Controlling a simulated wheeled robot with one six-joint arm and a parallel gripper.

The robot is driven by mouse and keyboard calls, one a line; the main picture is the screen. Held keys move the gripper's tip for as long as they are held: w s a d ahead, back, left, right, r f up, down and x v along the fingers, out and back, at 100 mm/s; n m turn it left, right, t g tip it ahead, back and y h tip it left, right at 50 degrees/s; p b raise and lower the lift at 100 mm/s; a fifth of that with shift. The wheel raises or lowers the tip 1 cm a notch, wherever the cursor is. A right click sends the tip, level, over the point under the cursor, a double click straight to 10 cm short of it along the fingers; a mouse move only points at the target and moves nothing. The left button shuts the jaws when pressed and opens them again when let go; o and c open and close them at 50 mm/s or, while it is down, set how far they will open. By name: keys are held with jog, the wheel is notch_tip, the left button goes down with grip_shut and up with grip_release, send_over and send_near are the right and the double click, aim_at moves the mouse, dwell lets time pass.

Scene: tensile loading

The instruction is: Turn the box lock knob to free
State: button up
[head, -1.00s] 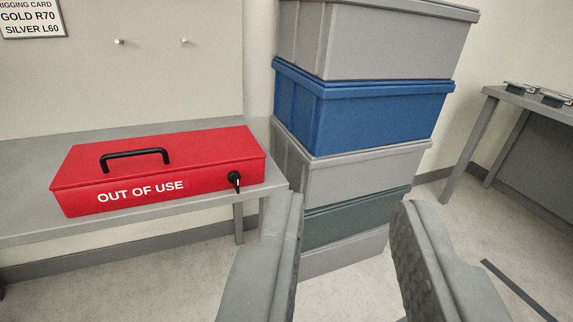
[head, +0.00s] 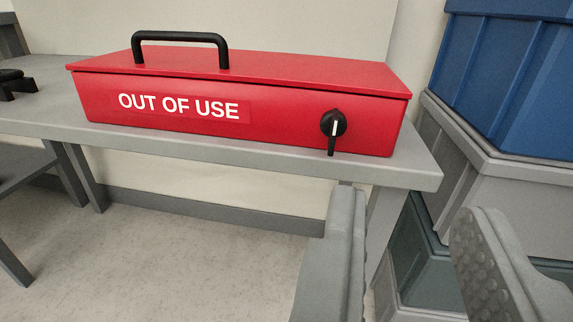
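The red box (head: 270,120) marked "OUT OF USE" sits on a grey bench, with a black carry handle (head: 180,38) on its closed lid. The black lock knob (head: 333,124) is on the right part of its front face. A white line on the knob stands about upright, and a black tab points down below it. My gripper (head: 412,215) is open and empty, below and to the right of the knob, apart from it. The fingertips show in the lower right of the head view; nothing of the knob is hidden.
The grey bench (head: 424,174) runs under the box, and its front edge lies between the box and my gripper in the picture. A stack of bins, including a blue bin (head: 510,85), stands close at the right. The floor (head: 190,255) is clear at lower left.

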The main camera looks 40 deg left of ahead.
notch_tip(320, 180, down, 5)
jog(key=a+y, duration=0.2)
send_near(334, 135)
jog(key=shift+n+g, duration=0.3)
jog(key=shift+g, duration=0.1)
jog(key=x, duration=0.9)
jog(key=shift+w+a+r, duration=0.15)
jog(key=shift+w+r, duration=0.1)
jog(key=shift+w, duration=0.15)
grip_shut()
